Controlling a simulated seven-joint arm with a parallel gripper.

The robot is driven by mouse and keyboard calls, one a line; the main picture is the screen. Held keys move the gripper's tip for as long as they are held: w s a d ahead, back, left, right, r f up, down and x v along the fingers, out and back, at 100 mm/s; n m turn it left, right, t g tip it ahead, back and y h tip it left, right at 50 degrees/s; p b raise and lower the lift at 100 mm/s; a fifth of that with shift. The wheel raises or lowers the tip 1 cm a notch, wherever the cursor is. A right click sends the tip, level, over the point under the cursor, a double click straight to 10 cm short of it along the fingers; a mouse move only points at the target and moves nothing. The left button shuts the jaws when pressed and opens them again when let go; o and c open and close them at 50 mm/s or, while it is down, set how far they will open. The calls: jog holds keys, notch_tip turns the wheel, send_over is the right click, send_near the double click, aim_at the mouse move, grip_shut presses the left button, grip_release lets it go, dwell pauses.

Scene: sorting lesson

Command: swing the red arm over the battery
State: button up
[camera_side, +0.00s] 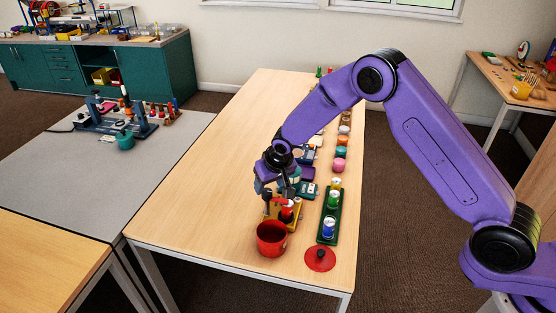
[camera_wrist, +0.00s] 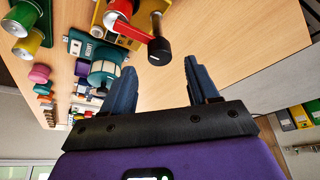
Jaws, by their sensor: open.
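My gripper (camera_side: 279,193) is open and points down above the yellow stand (camera_side: 293,225) near the table's front end. In the wrist view its two fingers (camera_wrist: 160,72) are spread, with nothing between them. The red arm (camera_wrist: 132,31) runs out from beside a red-and-silver battery (camera_wrist: 122,8) on the yellow stand. A black knob (camera_wrist: 160,50) at the red arm's end lies just beyond the fingertips, apart from them. In the side view my gripper partly hides the stand and the red arm. I cannot tell whether the arm's inner end overlaps the battery.
A red pot (camera_side: 271,239) stands close in front of the stand. A green rack (camera_side: 324,234) with green and blue cylinders is to the right, a red disc (camera_side: 320,259) before it. A teal device (camera_wrist: 98,58) stands behind. The table's left side is clear.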

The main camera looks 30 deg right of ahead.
jog(key=v, duration=1.3)
jog(key=shift+r, duration=0.15)
jog(key=shift+s, duration=0.15)
jog(key=s+d+r+n+g, duration=0.1)
jog(key=s+d+n, duration=0.3)
jog(key=s, duration=0.8)
jog(key=s+d+r+n+g, duration=0.1)
jog(key=s+d+n, duration=0.3)
jog(key=s, duration=0.8)
jog(key=s+d+r+n+g, duration=0.2)
jog(key=s+d+n, duration=0.2)
jog(key=s+d, duration=0.4)
jog(key=s, duration=0.4)
jog(key=shift+s+r+n, duration=0.15)
jog(key=shift+r+n, duration=0.2)
jog(key=shift+n, duration=0.05)
